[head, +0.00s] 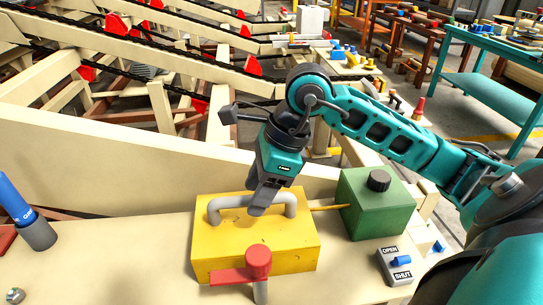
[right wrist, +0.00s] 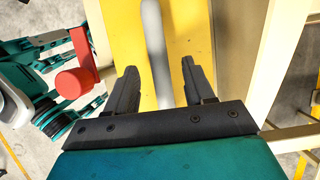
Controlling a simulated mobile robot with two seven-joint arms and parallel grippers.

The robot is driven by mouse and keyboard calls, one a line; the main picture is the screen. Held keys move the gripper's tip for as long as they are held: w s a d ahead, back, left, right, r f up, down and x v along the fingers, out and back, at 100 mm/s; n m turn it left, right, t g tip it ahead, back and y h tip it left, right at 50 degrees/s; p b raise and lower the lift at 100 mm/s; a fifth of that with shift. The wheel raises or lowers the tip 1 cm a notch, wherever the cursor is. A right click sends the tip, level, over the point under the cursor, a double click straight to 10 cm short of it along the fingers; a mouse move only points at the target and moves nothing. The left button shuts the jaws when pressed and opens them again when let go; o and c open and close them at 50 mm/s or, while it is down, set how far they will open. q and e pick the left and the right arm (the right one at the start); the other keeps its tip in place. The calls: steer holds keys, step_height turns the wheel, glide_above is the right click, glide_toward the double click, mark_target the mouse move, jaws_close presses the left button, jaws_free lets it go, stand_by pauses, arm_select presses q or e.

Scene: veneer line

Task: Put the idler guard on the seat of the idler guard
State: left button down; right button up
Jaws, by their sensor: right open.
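The idler guard appears to be the yellow box (head: 255,240) with a grey bar handle (head: 228,202) on top, standing on the beige bench. My right gripper (head: 258,205) points down over the handle. In the right wrist view its two dark fingers (right wrist: 157,85) are apart, with the grey handle (right wrist: 154,40) running between them over the yellow top (right wrist: 185,25). I cannot tell whether the fingers touch the handle. I cannot make out a separate seat for the guard. My left gripper is not in view.
A red lever (head: 257,263) stands against the box's front. A green box (head: 375,205) with a black knob is right of it, joined by a thin rod. An OPEN/SHUT switch (head: 396,266) lies in front. A blue cylinder (head: 22,210) is far left; bare bench lies between.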

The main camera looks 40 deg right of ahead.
steer(key=v, duration=0.9)
steer(key=shift+r+p, duration=0.15)
steer(key=shift+p, duration=0.25)
steer(key=shift+s, duration=0.1)
